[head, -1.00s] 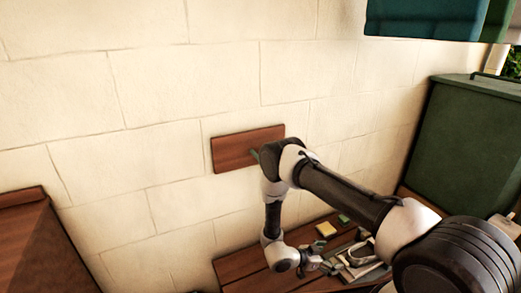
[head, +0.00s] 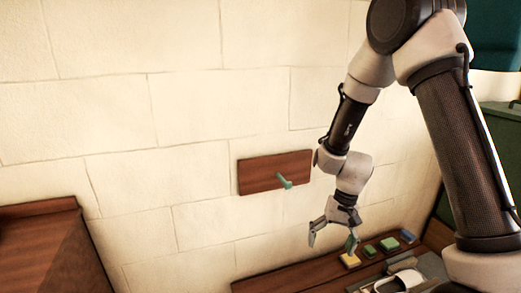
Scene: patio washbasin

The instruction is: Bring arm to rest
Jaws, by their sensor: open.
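My gripper (head: 332,244) hangs at the end of my arm in the head view, fingers pointing down. Its two fingers are spread and nothing is between them.
A wooden board (head: 257,174) with a teal peg (head: 285,182) is on the pale block wall. A yellow block (head: 350,260), green blocks (head: 390,245), a blue block (head: 407,236) and a basin area (head: 400,281) are at lower right. A wooden cabinet (head: 40,245) stands left.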

